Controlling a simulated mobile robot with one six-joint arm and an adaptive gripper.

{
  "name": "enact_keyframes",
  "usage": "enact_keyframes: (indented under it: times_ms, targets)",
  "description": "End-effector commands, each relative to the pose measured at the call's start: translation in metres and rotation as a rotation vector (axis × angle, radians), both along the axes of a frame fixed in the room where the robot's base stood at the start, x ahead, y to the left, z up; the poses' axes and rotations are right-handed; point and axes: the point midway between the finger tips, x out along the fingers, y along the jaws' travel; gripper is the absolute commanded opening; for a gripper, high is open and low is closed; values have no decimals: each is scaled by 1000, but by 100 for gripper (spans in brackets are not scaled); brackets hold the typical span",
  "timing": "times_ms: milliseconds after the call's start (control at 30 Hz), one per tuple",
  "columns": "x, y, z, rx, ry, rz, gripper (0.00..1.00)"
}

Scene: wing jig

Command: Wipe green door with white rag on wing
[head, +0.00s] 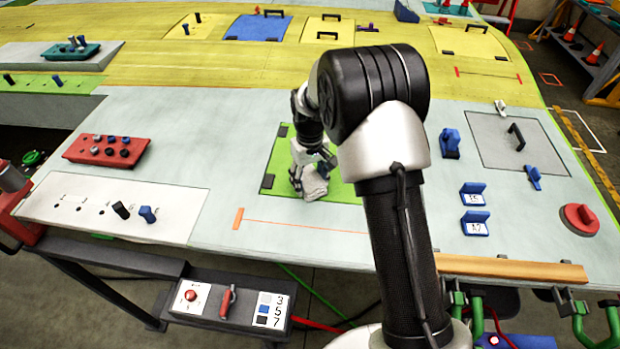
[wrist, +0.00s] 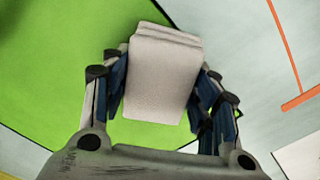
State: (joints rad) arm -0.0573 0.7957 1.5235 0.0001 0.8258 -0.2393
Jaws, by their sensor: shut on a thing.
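The green door (head: 282,166) is a flat bright green panel on the pale wing surface, with dark hinge-like pieces on its left side. My arm hides much of its right part. My gripper (head: 312,172) is over the door, shut on the white rag (head: 314,188). In the wrist view the folded rag (wrist: 163,75) sits between the two fingers of my gripper (wrist: 160,88), with the green door (wrist: 60,75) behind it. The rag appears at or very near the door surface; I cannot tell whether it touches.
Blue brackets (head: 474,223), a grey panel (head: 515,145) and a red round knob (head: 579,219) are to the right. A wooden strip (head: 515,270) edges the front right.

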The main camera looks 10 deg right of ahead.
Motion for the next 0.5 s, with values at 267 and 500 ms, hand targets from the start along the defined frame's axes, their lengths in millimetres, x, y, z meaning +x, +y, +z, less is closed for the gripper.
enact_keyframes:
  times_ms: [267,500]
  targets:
    - [1,0,29,1,-5,0,35]
    - [1,0,54,0,-4,0,35]
